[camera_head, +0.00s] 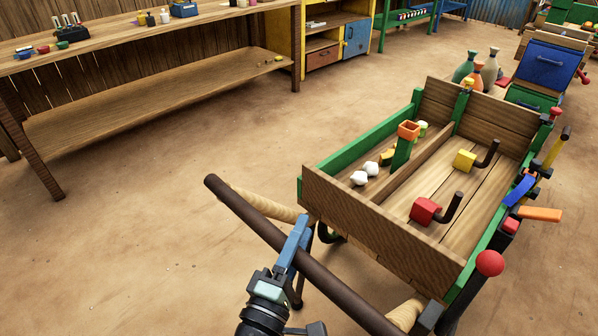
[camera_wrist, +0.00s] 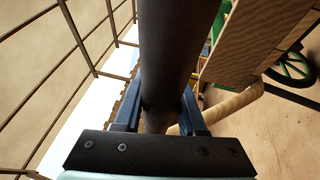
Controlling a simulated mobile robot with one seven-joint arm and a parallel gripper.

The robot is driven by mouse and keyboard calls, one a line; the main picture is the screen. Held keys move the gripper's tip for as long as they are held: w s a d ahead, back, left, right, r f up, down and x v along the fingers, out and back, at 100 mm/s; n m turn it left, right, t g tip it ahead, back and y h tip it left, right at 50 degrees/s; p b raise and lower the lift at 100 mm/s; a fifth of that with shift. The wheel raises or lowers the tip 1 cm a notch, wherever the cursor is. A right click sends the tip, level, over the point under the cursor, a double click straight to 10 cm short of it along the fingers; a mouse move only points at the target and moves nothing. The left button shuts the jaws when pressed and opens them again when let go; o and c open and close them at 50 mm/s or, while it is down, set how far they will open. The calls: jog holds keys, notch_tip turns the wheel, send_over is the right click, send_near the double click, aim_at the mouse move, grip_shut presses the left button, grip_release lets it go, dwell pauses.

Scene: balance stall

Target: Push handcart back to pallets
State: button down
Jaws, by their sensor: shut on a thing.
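The handcart (camera_head: 365,217) stands ahead of me, a wooden box with green side rails and a dark push bar (camera_head: 235,211) at its near end. My gripper (camera_head: 296,246) is shut on the push bar, left of the bar's middle. In the wrist view the push bar (camera_wrist: 166,60) runs between the two blue fingers of my gripper (camera_wrist: 160,118). The cart holds a red block and a yellow block with dark hooks, white lumps and a green post with an orange top. No pallets can be made out for certain.
A long wooden workbench (camera_head: 150,93) stands at the left. A cabinet with a blue door (camera_head: 356,36) is at the back. Several bottles (camera_head: 478,72) and a blue-drawer unit (camera_head: 545,62) stand beyond the cart. Bare floor (camera_head: 200,150) lies between bench and cart.

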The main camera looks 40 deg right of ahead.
jog(key=shift+s+d+r, duration=0.1)
jog(key=shift+s+d, duration=0.05)
jog(key=shift+d, duration=0.1)
jog(key=c, duration=0.5)
grip_release()
jog(key=shift+d, duration=0.1)
jog(key=v, duration=1.3)
jog(key=shift+p, duration=0.3)
